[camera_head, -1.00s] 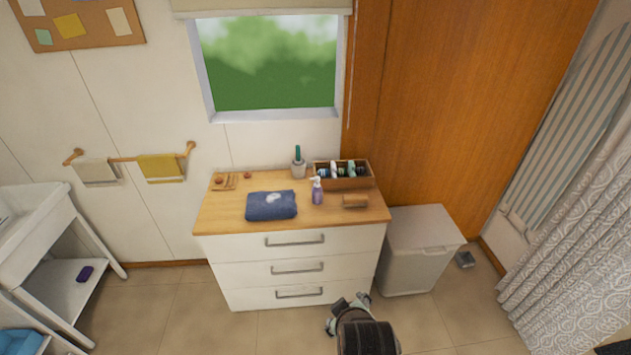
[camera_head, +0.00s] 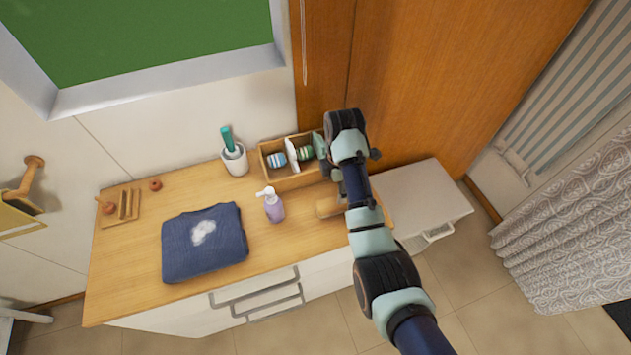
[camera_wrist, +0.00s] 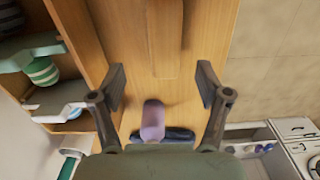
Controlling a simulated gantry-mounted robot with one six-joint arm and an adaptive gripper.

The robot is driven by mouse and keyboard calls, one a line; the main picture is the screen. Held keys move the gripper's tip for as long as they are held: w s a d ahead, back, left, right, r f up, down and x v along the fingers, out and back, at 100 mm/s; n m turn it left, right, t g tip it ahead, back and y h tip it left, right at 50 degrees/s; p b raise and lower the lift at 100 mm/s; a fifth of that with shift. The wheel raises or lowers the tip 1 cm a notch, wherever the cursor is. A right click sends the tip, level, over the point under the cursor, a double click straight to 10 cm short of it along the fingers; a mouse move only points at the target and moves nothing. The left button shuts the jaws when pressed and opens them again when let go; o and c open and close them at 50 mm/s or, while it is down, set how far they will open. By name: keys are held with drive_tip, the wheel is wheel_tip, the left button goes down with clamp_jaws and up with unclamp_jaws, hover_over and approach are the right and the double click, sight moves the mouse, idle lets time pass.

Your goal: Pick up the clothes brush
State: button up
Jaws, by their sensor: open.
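The clothes brush, a light wooden block (camera_head: 328,207), lies on the right part of the dresser top (camera_head: 290,235), partly hidden by my arm in the head view. In the wrist view the brush (camera_wrist: 165,40) shows as a long wooden bar at the top middle, its colour close to the wood beneath. My gripper (camera_wrist: 162,84) is open, one finger to each side of the brush's line. Nothing is held between the fingers. Its height above the brush is hard to judge.
A white bin (camera_head: 425,200) stands to the right.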

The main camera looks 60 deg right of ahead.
drive_tip(key=shift+s+a+f, duration=0.25)
drive_tip(key=shift+s+a, duration=0.05)
drive_tip(key=shift+a+f, duration=0.1)
drive_tip(key=shift+f, duration=0.25)
wheel_tip(320, 180, down, 7)
drive_tip(key=shift+r+b, duration=0.1)
drive_tip(key=shift+b, duration=0.4)
drive_tip(key=c, duration=1.3)
drive_tip(key=shift+c, duration=0.2)
drive_tip(key=shift+r, duration=0.1)
drive_tip(key=r+p, duration=0.1)
drive_tip(key=r, duration=0.8)
drive_tip(key=shift+w+d+r+p, duration=0.1)
drive_tip(key=shift+d+r+p, duration=0.1)
drive_tip(key=shift+r+p, duration=0.2)
wheel_tip(320, 180, up, 10)
drive_tip(key=p, duration=0.9)
hover_over(336, 203)
drive_tip(key=shift+w+d, duration=0.2)
drive_tip(key=shift+d, duration=0.05)
